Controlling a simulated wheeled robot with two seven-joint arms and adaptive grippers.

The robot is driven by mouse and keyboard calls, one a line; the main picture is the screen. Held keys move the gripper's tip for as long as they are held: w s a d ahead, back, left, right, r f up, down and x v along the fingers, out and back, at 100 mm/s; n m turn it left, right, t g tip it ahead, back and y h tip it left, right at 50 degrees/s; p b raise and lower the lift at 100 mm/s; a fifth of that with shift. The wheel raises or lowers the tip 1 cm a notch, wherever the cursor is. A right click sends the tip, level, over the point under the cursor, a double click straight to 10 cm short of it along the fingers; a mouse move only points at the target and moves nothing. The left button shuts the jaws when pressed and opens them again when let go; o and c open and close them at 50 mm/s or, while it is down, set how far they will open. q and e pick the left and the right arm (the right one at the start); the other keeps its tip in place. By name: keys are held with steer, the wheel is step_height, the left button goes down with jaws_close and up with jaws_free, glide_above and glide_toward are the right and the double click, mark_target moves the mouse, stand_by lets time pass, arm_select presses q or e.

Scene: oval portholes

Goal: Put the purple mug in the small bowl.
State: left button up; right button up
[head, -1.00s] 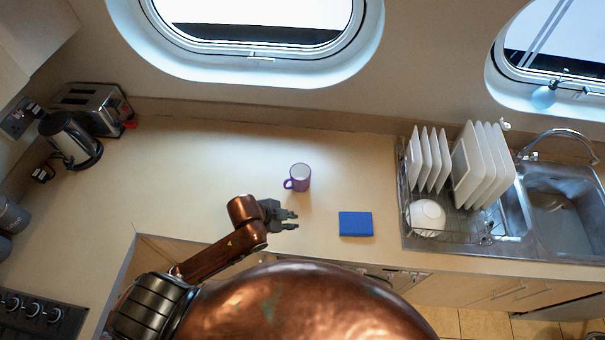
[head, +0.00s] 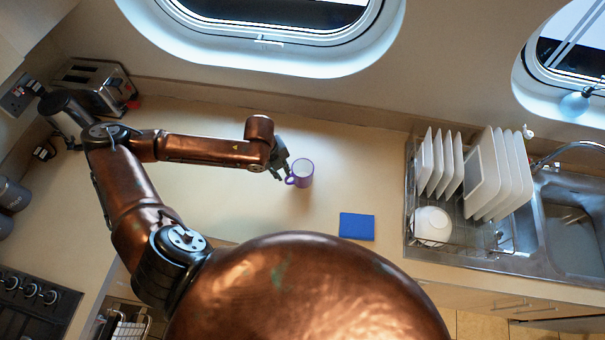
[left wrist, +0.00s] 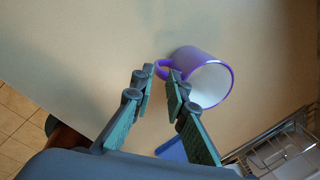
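The purple mug (head: 302,173), white inside, stands upright on the counter in the middle of the head view. My left gripper (head: 285,174) is right beside its handle, on the mug's left side. In the left wrist view the left gripper (left wrist: 160,84) is open, with the mug's handle at or between its fingertips; the mug (left wrist: 205,75) shows just beyond them. I cannot tell whether the fingers touch it. The small white bowl (head: 432,226) sits in the dish rack at the right, below the plates. My right gripper is not in view.
A blue sponge-like block (head: 357,227) lies on the counter between mug and rack. The wire dish rack (head: 470,240) holds several white plates (head: 500,170), with a sink (head: 575,225) to its right. A toaster (head: 95,85) stands at the back left. The counter behind the mug is clear.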

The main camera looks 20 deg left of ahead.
mark_target(286, 179)
arm_select(q)
steer(key=f, duration=0.5)
steer(key=shift+w+d+p, duration=0.2)
steer(key=shift+d+p, duration=0.1)
steer(key=shift+d, duration=0.1)
steer(key=shift+c, duration=0.4)
jaws_close()
steer(key=shift+r, duration=0.2)
